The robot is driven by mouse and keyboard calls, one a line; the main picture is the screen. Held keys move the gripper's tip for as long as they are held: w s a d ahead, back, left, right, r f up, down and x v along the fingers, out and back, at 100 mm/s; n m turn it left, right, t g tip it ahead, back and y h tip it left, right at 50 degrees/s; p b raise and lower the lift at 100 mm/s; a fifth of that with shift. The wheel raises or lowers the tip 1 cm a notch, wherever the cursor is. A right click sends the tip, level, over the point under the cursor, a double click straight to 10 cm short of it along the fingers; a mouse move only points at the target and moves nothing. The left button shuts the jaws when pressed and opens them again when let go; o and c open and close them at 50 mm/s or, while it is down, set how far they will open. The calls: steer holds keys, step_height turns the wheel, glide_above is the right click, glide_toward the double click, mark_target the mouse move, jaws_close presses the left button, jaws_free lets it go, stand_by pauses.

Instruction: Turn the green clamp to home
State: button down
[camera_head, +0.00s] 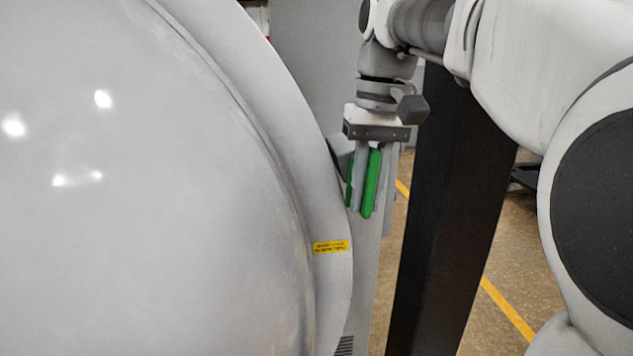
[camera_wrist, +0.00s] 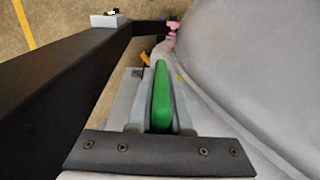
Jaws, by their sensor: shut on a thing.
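The green clamp (camera_head: 370,184) is at the right edge of the big round grey furnace door (camera_head: 160,180). My gripper (camera_head: 366,180) points down over it from above, and its fingers are shut on the clamp. In the wrist view the green clamp (camera_wrist: 161,98) runs lengthwise between the grey fingers of my gripper (camera_wrist: 156,110). The clamp's mount is mostly hidden behind the fingers. A grey block (camera_head: 340,155) sits just left of the clamp on the rim.
A black post (camera_head: 455,210) stands close to the right of the clamp, and a black beam also shows in the wrist view (camera_wrist: 75,85). A yellow label (camera_head: 330,247) is on the door rim. Open floor with a yellow line (camera_head: 508,310) lies beyond the post. A pink part (camera_wrist: 172,32) shows farther along the rim.

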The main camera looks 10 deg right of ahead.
steer(key=shift+a+r+y+p, duration=0.15)
steer(key=shift+y+p, duration=0.3)
steer(key=shift+y, duration=0.95)
steer(key=c, duration=0.8)
jaws_free()
steer(key=shift+c, duration=0.2)
